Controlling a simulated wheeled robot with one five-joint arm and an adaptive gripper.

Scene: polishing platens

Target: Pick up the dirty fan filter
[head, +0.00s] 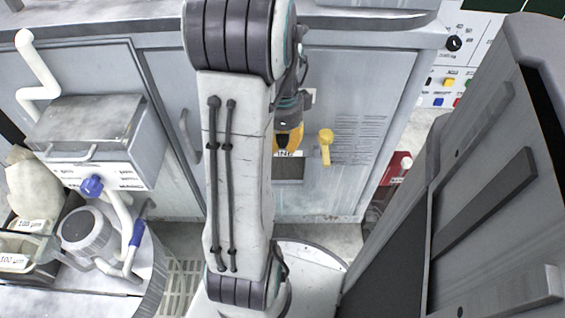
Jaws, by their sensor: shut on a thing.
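My gripper (288,143), with yellow at its tip, is in front of the grey cabinet, just right of my upright arm link. It is shut at a small white label that reads partly as "INLE". A dark grey framed panel (289,169), which looks like the fan filter at the inlet, shows just below the fingertips. The grip itself is small and partly hidden, so I cannot see exactly where the fingers hold it. The panel seems to be still against the cabinet front.
A yellow knobbed handle (325,145) stands close right of my gripper. A vented grey cabinet (385,85) is behind. A metal box (95,135) with pipes and a blue knob (92,186) is at left. A large dark grey unit (480,190) fills the right; a red item (396,167) sits between.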

